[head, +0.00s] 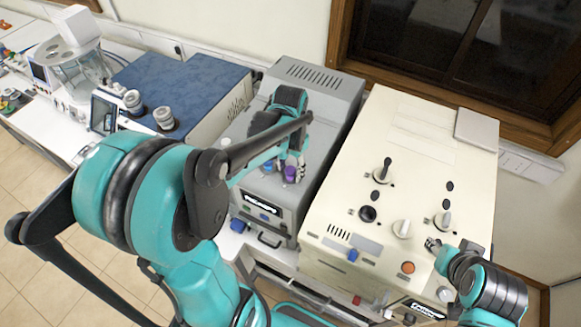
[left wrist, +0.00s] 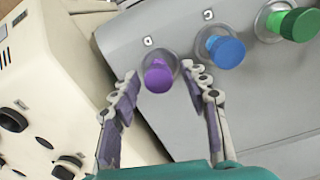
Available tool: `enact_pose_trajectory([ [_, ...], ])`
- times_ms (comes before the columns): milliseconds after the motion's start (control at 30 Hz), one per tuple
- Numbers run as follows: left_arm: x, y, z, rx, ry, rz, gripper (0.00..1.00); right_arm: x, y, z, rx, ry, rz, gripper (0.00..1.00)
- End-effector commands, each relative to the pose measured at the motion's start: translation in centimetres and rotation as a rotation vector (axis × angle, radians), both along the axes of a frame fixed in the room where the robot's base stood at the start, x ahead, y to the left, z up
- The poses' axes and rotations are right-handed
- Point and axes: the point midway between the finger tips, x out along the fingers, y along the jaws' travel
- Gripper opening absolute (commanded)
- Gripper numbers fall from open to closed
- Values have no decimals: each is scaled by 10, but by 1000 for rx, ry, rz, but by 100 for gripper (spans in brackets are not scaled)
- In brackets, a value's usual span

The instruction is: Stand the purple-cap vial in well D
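The purple-cap vial (left wrist: 158,76) stands at the edge of the grey machine (left wrist: 255,105), in line with a blue-cap vial (left wrist: 226,51) and a green-cap vial (left wrist: 296,24). My left gripper (left wrist: 161,70) is open, its two fingers on either side of the purple-cap vial with narrow gaps. In the head view the purple cap (head: 290,174) shows just below my left gripper (head: 286,160), beside the blue cap (head: 267,167). The vial's lower part is hidden. My right gripper (head: 433,245) is over the cream machine, too small to read.
The cream machine (head: 420,130), with knobs and a lever, stands right of the grey one, with a gap between. A blue-topped box (head: 180,80) stands to the left. Glassware equipment (head: 75,68) is at the far left. Small white marks sit beside the vials.

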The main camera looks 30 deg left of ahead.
Motion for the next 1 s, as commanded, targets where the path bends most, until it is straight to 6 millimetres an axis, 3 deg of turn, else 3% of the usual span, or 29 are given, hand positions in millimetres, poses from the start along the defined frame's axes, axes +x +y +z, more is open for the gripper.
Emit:
enact_pose_trajectory([
  [233,0,0,16,0,0,0,45,0,0,2,0,0,0,40],
  [700,1,1,108,0,0,0,45,0,0,-4,0,0,0,40],
  [867,-1,0,121,1,-5,1,45,0,0,-5,0,0,0,40],
  [1000,-14,-10,120,11,-77,22,45,0,0,-5,0,0,0,40],
])
